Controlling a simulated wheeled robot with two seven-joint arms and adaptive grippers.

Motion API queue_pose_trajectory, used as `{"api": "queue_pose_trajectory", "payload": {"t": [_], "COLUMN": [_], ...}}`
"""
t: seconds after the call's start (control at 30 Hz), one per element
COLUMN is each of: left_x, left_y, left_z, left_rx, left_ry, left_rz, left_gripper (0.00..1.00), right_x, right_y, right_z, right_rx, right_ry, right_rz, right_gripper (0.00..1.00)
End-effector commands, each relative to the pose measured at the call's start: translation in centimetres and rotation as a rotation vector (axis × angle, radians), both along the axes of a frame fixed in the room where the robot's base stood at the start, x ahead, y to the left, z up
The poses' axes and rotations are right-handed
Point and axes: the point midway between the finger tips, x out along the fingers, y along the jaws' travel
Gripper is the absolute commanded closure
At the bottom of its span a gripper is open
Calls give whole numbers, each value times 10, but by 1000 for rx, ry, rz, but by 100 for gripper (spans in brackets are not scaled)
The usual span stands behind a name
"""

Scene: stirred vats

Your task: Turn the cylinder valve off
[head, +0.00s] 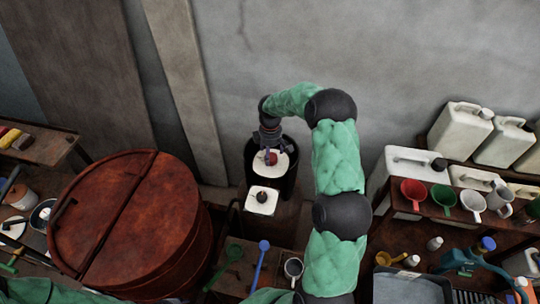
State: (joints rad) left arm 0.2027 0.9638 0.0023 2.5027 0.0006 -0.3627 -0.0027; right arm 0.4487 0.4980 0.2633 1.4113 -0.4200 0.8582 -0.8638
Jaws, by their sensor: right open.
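A dark cylinder (289,181) stands against the wall at the middle of the head view. A white plate (283,166) lies on its top, with a small dark red valve knob (271,158) on it. My right gripper (270,152) comes down from above, with its open fingers at the knob. I cannot tell whether they touch it. Part of the cylinder top is hidden behind the gripper. My left gripper is not in view.
A second white plate with a dark knob (262,197) sits just in front. A big rusty red vat (130,225) stands to the left. Shelves at right hold white canisters (460,128), a red cup (413,191) and a green cup (443,197). A blue ladle (260,262) lies in front.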

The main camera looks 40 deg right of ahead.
Motion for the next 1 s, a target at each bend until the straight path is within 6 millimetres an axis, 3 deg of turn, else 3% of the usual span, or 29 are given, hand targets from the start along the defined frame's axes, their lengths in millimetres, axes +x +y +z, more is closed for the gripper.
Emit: {"api": "queue_pose_trajectory", "payload": {"t": [0.2,0.57,0.6,0.8,1.0], "left_x": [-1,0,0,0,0], "left_y": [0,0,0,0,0], "left_z": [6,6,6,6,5], "left_rx": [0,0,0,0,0], "left_ry": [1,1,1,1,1], "left_rz": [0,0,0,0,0], "left_gripper": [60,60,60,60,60], "right_x": [0,0,0,0,0], "right_y": [0,0,0,0,0], "right_z": [-23,-29,-29,-29,-29], "right_rx": [-1,-1,-1,-1,-1], "right_ry": [1,-1,-1,-1,-1], "right_rz": [0,0,0,0,-3], "right_gripper": [24,24,27,81,81]}}
